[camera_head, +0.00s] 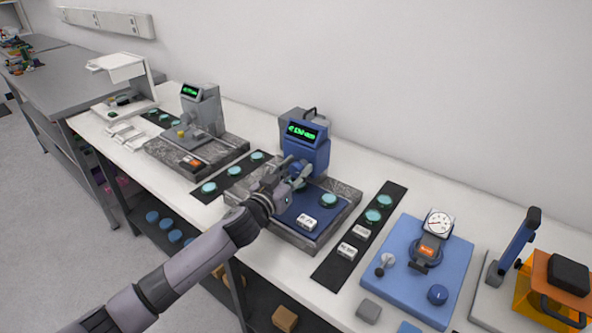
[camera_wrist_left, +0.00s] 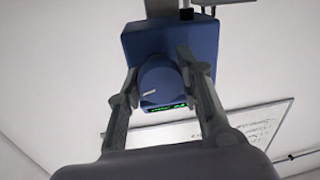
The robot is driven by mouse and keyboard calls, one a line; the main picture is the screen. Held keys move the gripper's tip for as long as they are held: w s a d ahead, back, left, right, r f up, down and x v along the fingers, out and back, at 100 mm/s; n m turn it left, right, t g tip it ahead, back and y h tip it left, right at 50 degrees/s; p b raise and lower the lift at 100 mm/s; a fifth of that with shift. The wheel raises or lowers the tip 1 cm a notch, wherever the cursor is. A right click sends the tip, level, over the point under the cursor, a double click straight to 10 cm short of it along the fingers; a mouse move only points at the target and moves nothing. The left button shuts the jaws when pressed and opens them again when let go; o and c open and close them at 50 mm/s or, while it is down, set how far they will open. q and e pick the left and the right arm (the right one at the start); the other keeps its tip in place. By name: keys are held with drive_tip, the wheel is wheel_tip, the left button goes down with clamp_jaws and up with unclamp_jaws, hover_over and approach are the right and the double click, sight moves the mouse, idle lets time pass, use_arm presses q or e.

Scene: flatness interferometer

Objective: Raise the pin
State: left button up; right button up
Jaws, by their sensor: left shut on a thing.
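The blue gauge (camera_head: 314,155) with a green-lit display stands at the back of a grey stone base (camera_head: 322,234) in the head view. My left gripper (camera_head: 297,172) reaches in front of its column, above the blue mat. In the left wrist view its two fingers (camera_wrist_left: 160,76) are on either side of a round blue knob (camera_wrist_left: 157,88) with a white mark. The fingers are shut on this knob, in front of the blue housing (camera_wrist_left: 155,42). I cannot clearly make out a separate pin; the gripper covers that area in the head view. My right gripper is not in view.
A teal disc (camera_head: 329,200) and a white labelled block (camera_head: 306,222) lie on the blue mat. Black strips with teal discs flank the base. A second gauge (camera_head: 203,108) stands left. A blue plate (camera_head: 405,290) with a dial gauge (camera_head: 438,223) is right.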

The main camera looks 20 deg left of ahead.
use_arm(q)
drive_tip(key=c, duration=0.3)
drive_tip(key=shift+m, duration=0.4)
drive_tip(key=m+b, duration=0.1)
drive_tip(key=m, duration=0.2)
drive_tip(key=shift+f+m, duration=0.1)
drive_tip(key=shift+m, duration=0.3)
drive_tip(key=m, duration=0.5)
drive_tip(key=shift+m+t+h+b, duration=0.35)
drive_tip(key=shift+m+t+h, duration=0.05)
drive_tip(key=m+h, duration=0.1)
drive_tip(key=m, duration=1)
drive_tip(key=shift+m+h+b, duration=0.3)
drive_tip(key=shift+m+b, duration=0.05)
drive_tip(key=shift+m, duration=0.35)
